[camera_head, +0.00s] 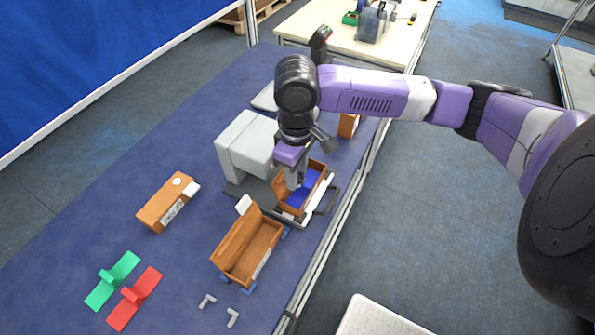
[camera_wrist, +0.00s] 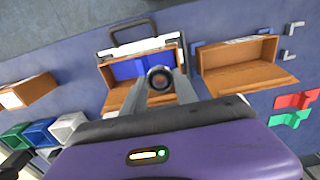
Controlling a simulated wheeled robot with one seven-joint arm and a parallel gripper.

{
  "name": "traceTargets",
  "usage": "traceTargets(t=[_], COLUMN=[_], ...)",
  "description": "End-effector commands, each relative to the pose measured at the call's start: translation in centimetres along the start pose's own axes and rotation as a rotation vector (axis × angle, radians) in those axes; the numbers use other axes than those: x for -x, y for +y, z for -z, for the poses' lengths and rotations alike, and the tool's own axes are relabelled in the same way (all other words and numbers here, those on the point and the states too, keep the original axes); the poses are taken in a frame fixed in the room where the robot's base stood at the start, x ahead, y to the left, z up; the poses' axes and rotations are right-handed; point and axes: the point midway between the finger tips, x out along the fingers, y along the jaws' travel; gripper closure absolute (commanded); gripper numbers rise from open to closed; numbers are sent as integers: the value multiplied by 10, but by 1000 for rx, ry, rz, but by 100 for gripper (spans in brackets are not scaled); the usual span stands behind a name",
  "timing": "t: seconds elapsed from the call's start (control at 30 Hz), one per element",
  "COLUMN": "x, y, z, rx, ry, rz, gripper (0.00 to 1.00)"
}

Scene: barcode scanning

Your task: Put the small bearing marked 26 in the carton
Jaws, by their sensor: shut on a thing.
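My gripper (camera_wrist: 160,82) is shut on a small dark round bearing (camera_wrist: 160,77), seen between its fingertips in the wrist view; no number on it can be read. In the head view my gripper (camera_head: 295,182) points down over an open brown carton with blue inside (camera_head: 278,188). This carton also shows in the wrist view (camera_wrist: 112,75), behind the fingertips. I cannot tell how far above its floor the bearing is. A second open brown carton (camera_head: 235,245), with raised flaps and an empty inside, stands nearer the front; it also shows in the wrist view (camera_wrist: 245,55).
A closed brown box with a label (camera_head: 160,207) lies to the left. Green (camera_head: 112,280) and red (camera_head: 135,298) pieces lie at the front left. A grey machine (camera_head: 245,143) stands behind the blue-lined carton. A dark handle (camera_head: 329,202) juts toward the table's right edge.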

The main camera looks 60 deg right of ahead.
Motion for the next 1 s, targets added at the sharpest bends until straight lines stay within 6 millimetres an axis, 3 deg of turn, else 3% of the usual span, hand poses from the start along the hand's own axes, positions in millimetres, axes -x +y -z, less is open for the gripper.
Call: traceTargets(t=[0.8,1.0], x=[-69,-78], y=[0,0], z=[0,0], rx=[-3,-1], ry=[0,0], rz=[1,0], gripper=[100,100])
